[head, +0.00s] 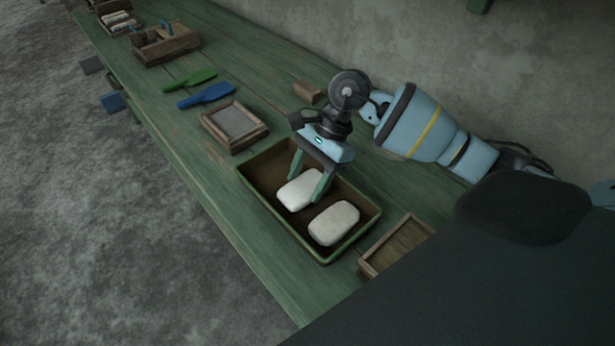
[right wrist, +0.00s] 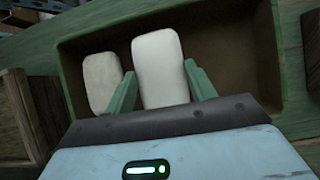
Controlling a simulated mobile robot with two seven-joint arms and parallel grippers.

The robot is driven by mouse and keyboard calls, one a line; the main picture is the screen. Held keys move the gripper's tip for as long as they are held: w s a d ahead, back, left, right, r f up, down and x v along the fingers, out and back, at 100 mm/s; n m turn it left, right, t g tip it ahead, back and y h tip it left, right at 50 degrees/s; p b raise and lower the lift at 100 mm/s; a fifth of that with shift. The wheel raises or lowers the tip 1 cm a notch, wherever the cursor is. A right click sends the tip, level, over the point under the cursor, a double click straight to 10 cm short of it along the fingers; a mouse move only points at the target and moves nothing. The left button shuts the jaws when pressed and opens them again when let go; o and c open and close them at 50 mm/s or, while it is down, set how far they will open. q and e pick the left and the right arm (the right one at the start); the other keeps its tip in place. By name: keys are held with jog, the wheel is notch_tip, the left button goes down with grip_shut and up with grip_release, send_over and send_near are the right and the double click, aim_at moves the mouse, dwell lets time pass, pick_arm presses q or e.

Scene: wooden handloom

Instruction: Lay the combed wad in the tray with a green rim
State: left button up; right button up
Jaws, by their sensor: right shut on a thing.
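The tray with a green rim (head: 257,192) stands on the green bench; it also shows in the right wrist view (right wrist: 240,20). My right gripper (head: 311,184) reaches down into the tray. Its green fingers are shut on a white wad (head: 296,191), one finger on each side; the wad also shows between the fingers (right wrist: 159,67) in the right wrist view. A second white wad (head: 334,223) lies in the tray beside it, apart from the held one. Whether the held wad touches the tray floor I cannot tell. My left gripper is not in view.
A wooden frame with a grey panel (head: 234,123) stands beside the tray. An open wooden box (head: 394,246) is close to its other end. Blue (head: 206,95) and green (head: 190,80) paddles lie farther along. A small wooden block (head: 308,92) lies near the wall.

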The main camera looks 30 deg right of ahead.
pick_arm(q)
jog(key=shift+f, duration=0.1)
pick_arm(e)
jog(key=o, duration=0.9)
jog(key=shift+o, duration=0.4)
jog(key=shift+o, duration=1.2)
jog(key=shift+r, duration=0.1)
jog(key=shift+r+p, duration=1.9)
jog(key=shift+r, duration=2.05)
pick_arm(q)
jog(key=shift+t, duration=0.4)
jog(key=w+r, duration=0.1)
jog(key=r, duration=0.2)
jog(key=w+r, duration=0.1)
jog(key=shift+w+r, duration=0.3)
